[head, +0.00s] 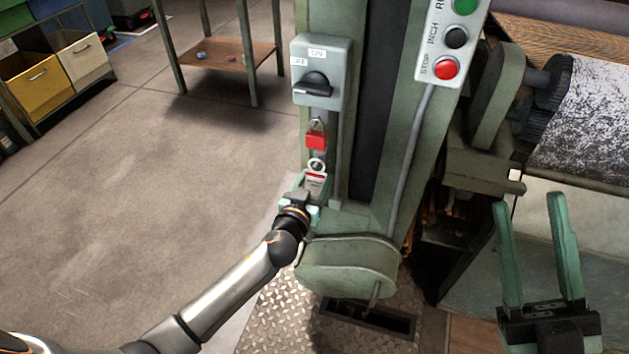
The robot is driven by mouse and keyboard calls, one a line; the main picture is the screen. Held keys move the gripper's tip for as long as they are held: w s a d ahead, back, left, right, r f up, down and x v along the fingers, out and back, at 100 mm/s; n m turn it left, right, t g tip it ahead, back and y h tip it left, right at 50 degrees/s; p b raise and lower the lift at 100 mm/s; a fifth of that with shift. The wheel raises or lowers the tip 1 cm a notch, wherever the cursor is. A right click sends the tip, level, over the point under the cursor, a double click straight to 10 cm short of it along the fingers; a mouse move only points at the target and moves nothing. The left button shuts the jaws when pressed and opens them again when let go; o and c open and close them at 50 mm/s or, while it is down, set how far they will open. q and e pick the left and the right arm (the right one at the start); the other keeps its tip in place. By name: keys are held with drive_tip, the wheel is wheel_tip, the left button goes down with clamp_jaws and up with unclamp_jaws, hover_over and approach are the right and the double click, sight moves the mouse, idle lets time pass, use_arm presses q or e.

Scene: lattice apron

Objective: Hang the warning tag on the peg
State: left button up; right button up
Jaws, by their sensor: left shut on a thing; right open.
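The warning tag (314,181) is a small white and red card with a white ring (316,165) at its top. My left gripper (309,187) is shut on the tag and holds it upright in front of the green machine column. A red padlock (316,140) hangs above the ring, under the grey switch box (319,75) with its black rotary knob. I cannot make out the peg; the ring looks close below the padlock, and contact cannot be told. My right gripper (526,203) is open and empty at the lower right.
A control panel (452,40) with green, black and red buttons is on the column's right. A speckled roller (598,115) and machine frame stand at right. A rounded green housing (347,268) sits below the tag.

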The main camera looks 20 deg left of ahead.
idle(0.4)
use_arm(q)
drive_tip(key=o, duration=1.3)
drive_tip(key=shift+o, duration=0.2)
drive_tip(key=shift+s+r+p, duration=0.2)
drive_tip(key=shift+s+p, duration=0.1)
drive_tip(key=shift+s, duration=0.8)
drive_tip(key=s+r+p, duration=0.1)
drive_tip(key=s+r, duration=0.1)
drive_tip(key=s, duration=0.8)
drive_tip(key=shift+a, duration=0.2)
use_arm(e)
drive_tip(key=r, duration=0.2)
drive_tip(key=shift+s+r+n+y, duration=0.3)
drive_tip(key=shift+s, duration=0.1)
